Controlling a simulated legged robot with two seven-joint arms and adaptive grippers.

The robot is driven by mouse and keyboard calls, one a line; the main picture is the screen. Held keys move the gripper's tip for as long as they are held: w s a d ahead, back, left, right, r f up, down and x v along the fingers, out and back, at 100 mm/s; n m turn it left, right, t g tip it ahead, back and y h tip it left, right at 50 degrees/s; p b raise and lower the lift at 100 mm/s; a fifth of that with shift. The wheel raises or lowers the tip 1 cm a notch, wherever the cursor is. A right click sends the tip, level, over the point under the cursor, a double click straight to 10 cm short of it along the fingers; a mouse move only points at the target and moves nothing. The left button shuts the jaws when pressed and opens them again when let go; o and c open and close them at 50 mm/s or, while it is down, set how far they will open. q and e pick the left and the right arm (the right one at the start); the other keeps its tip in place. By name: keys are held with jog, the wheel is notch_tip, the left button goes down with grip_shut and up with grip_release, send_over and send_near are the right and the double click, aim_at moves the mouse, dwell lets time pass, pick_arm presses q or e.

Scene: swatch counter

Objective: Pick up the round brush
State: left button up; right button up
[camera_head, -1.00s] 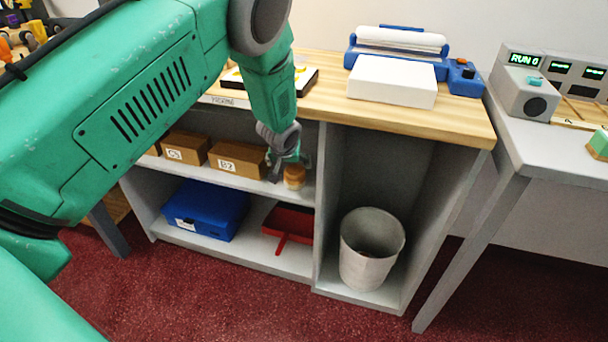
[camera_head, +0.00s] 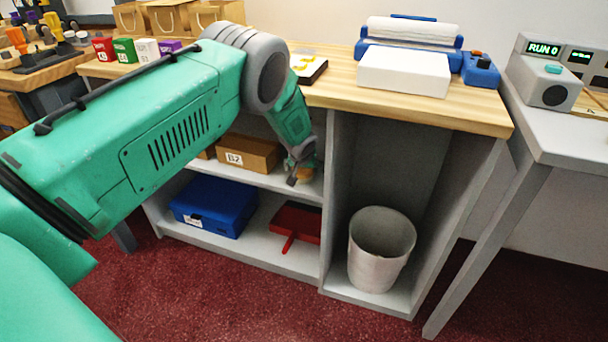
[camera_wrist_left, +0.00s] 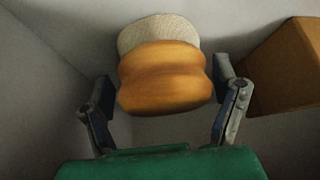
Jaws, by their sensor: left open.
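The round brush (camera_wrist_left: 165,78) has an orange-brown wooden body and a pale bristle end. In the left wrist view it stands between the two fingers of my left gripper (camera_wrist_left: 165,100), which is open, with a gap on each side. In the head view my left gripper (camera_head: 298,175) reaches into the middle shelf (camera_head: 268,178), and the brush (camera_head: 306,174) is mostly hidden behind it. My right gripper is in neither view.
A brown box marked B2 (camera_head: 250,153) stands beside the brush and shows in the wrist view too (camera_wrist_left: 290,70). A blue case (camera_head: 213,205) and a red dustpan (camera_head: 296,222) lie on the lower shelf. A bin (camera_head: 380,250) stands in the right bay.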

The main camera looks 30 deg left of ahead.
aim_at(301, 179)
pick_arm(q)
jog(key=shift+a, duration=0.15)
jog(key=c, duration=1)
jog(key=shift+s+a+f, duration=0.1)
jog(key=shift+a, duration=0.1)
jog(key=c, duration=0.3)
jog(key=shift+d, duration=0.15)
jog(key=shift+r, duration=0.4)
jog(key=s+d+p, duration=0.1)
jog(key=s, duration=0.1)
jog(key=s+p, duration=0.1)
jog(key=s+d+r+p, duration=0.1)
jog(key=s, duration=0.1)
jog(key=shift+s+d, duration=0.3)
jog(key=shift+s+d+f+p, duration=0.1)
jog(key=shift+s+d+p, duration=0.25)
jog(key=shift+s+d, duration=0.95)
jog(key=shift+s+d+r+p, duration=0.1)
jog(key=shift+s+d+p, duration=0.25)
jog(key=shift+s, duration=1.9)
jog(key=shift+s+d+f+p, duration=0.1)
jog(key=shift+s+d+p, duration=0.25)
jog(key=shift+s+d, duration=0.95)
jog(key=shift+s+a, duration=0.45)
jog(key=shift+a, duration=0.05)
